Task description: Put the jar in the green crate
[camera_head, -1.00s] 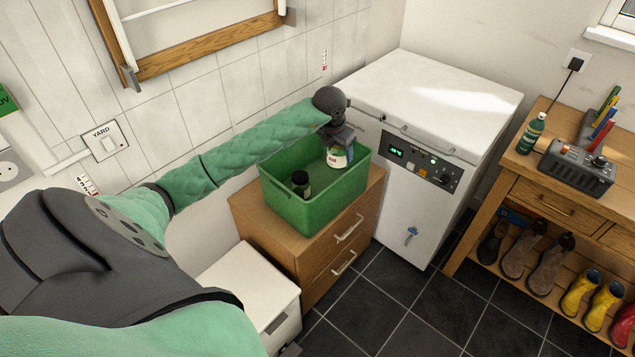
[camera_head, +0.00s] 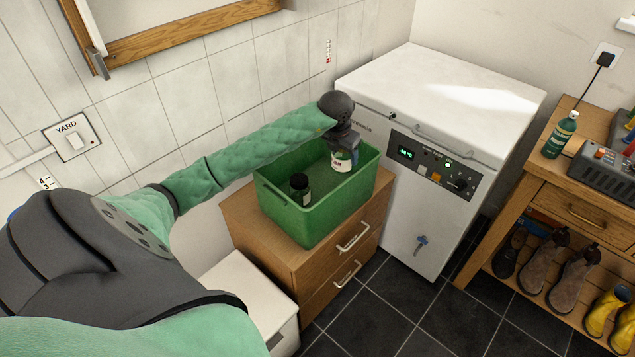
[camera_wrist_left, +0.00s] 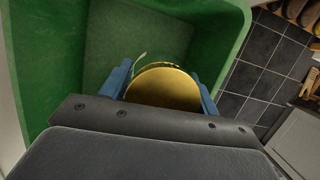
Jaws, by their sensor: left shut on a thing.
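The green crate (camera_head: 310,222) stands on a wooden drawer unit against the tiled wall. The jar (camera_head: 342,162), with a pale label, is at the crate's right end, inside its walls. My left gripper (camera_head: 346,150) reaches down from above and is shut on the jar. In the left wrist view the jar's gold lid (camera_wrist_left: 163,87) sits between the two blue fingers (camera_wrist_left: 160,90), with the green crate (camera_wrist_left: 28,60) around and below it. Whether the jar touches the crate floor cannot be told. My right gripper is not in view.
A dark jar (camera_head: 300,188) stands in the left part of the crate. A white freezer (camera_head: 425,190) is close on the crate's right. A wooden bench (camera_head: 545,190) with a green bottle (camera_head: 561,136) is farther right.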

